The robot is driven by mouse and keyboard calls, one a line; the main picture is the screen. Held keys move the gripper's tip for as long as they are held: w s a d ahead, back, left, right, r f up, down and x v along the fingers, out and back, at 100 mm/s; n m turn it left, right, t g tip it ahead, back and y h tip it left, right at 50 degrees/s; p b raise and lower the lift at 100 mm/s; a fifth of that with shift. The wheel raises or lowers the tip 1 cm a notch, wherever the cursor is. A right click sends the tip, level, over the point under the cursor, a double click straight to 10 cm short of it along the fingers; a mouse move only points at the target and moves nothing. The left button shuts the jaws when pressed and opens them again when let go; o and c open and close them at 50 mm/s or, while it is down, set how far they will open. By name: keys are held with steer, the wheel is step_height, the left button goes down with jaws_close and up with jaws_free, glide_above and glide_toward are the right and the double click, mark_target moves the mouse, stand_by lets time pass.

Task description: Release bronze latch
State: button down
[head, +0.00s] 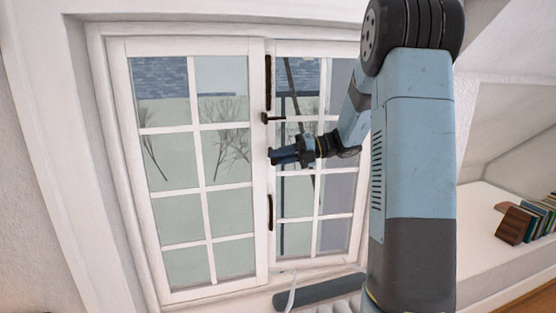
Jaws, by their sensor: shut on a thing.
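A white casement window with two sashes (198,190) fills the middle of the head view. Dark bronze latch hardware runs down the centre stile: an upper bar (268,82), a small lever (271,118) sticking out below it, and a lower bar (270,212). My gripper (273,156) is at the centre stile, below the small lever and above the lower bar. Its fingers point left and are shut on part of the bronze latch. The held part is hidden by the fingers, so its exact shape and angle cannot be told. Both sashes look closed in the frame.
At the right, a white ledge (490,235) carries several books (530,218) under the sloped ceiling. My arm covers the window's right edge.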

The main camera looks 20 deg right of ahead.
steer(key=shift+d, duration=0.2)
steer(key=c, duration=1.4)
jaws_free()
steer(key=shift+d, duration=0.1)
steer(key=o, duration=0.3)
steer(key=shift+a, duration=0.2)
steer(key=v, duration=1.4)
steer(key=shift+a, duration=0.1)
